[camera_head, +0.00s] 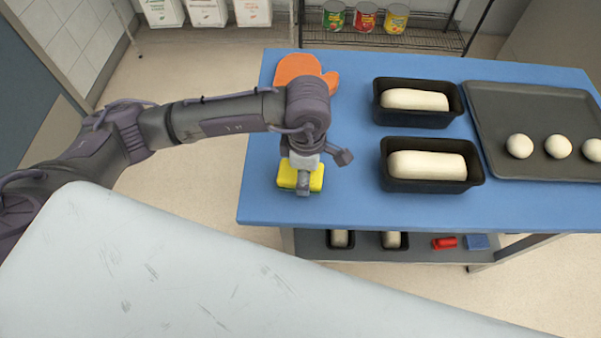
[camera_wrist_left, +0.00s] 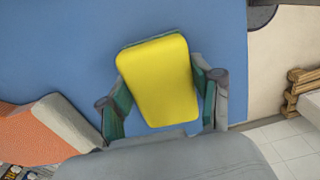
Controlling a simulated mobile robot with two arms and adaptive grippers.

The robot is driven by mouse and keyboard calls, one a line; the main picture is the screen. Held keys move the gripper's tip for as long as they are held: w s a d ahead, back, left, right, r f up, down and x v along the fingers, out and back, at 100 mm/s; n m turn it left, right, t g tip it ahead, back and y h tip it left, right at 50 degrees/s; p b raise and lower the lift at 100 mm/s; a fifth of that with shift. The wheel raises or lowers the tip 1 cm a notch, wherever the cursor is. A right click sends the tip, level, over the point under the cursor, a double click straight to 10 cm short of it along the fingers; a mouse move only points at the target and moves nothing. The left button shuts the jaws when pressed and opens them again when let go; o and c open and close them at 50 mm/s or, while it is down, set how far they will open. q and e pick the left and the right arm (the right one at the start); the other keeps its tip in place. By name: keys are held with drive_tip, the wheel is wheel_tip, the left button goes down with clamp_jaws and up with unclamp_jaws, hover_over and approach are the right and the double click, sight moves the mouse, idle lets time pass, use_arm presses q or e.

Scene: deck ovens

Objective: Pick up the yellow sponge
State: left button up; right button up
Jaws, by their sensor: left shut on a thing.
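The yellow sponge (camera_head: 287,176) is at the left part of the blue table (camera_head: 350,210) in the head view, directly under my left gripper (camera_head: 303,185). In the left wrist view the sponge (camera_wrist_left: 158,80) lies between the two fingers of my left gripper (camera_wrist_left: 162,103), its yellow face towards the camera and a green edge showing. The gripper is shut on the sponge. I cannot tell whether the sponge touches the table or is slightly above it. My right gripper is in neither view.
An orange oven mitt (camera_head: 304,70) lies behind the gripper. Two black loaf tins (camera_head: 385,183) (camera_head: 380,113) with dough stand to the right, beside a dark tray (camera_head: 520,100) with dough balls. A white surface (camera_head: 150,270) fills the front left. The table's front left is clear.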

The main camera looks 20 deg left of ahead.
use_arm(q)
drive_tip(key=shift+r, duration=0.1)
drive_tip(key=shift+r, duration=0.5)
wheel_tip(320, 180, up, 3)
drive_tip(key=shift+w+f+b, duration=0.1)
drive_tip(key=shift+b, duration=0.55)
drive_tip(key=w+d+r+b, duration=0.1)
drive_tip(key=w+d+r, duration=0.1)
drive_tip(key=w, duration=0.1)
drive_tip(key=w+d+r+b, duration=0.1)
drive_tip(key=w+d+r, duration=0.1)
drive_tip(key=w, duration=0.1)
drive_tip(key=w+d+r+b, duration=0.1)
drive_tip(key=w+d+r, duration=0.1)
drive_tip(key=w+r, duration=0.1)
drive_tip(key=shift+w, duration=0.5)
drive_tip(key=shift+o, duration=1.4)
drive_tip(key=shift+a, duration=0.1)
drive_tip(key=shift+c, duration=1.3)
drive_tip(key=shift+s, duration=0.1)
